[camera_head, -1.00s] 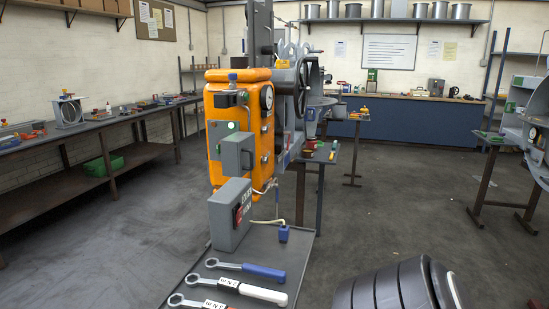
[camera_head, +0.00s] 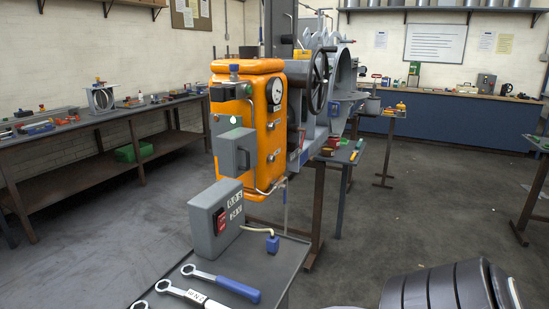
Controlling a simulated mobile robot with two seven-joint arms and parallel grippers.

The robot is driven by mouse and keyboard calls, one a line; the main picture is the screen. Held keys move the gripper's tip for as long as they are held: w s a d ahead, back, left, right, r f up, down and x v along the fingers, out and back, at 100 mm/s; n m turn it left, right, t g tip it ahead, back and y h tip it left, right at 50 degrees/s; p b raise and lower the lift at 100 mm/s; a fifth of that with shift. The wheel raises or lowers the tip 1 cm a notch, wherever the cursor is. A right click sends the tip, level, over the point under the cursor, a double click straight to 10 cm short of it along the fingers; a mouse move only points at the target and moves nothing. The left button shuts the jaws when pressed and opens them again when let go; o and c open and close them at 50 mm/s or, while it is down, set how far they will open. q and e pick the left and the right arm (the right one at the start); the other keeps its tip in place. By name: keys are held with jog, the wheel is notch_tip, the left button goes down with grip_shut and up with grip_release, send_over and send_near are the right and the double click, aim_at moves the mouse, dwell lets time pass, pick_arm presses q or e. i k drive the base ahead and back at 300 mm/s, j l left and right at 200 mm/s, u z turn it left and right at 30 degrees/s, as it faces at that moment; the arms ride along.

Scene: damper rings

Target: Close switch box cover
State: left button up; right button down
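A grey box (camera_head: 205,228) with a red switch (camera_head: 221,221) and pale lettering on its side stands upright on a small dark table (camera_head: 262,262). A second grey box (camera_head: 226,152) with a small handle is fixed to the front of the orange machine (camera_head: 262,150), below a lit green button (camera_head: 234,120). I cannot tell whether the cover of either box is open or closed. Neither of my grippers is in view.
Wrenches, one with a blue handle (camera_head: 238,290), lie on the small table near the grey box. A blue plug (camera_head: 272,244) sits beside it. A long workbench (camera_head: 70,133) runs along the left wall.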

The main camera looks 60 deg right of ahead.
aim_at(237, 151)
jog(key=k+l, duration=0.15)
jog(key=l, duration=0.2)
jog(key=k+l, duration=0.15)
jog(key=l, duration=0.25)
jog(key=k+l, duration=0.15)
jog(key=l, duration=0.2)
jog(key=k+l, duration=0.15)
jog(key=l, duration=0.25)
jog(key=i+l, duration=0.3)
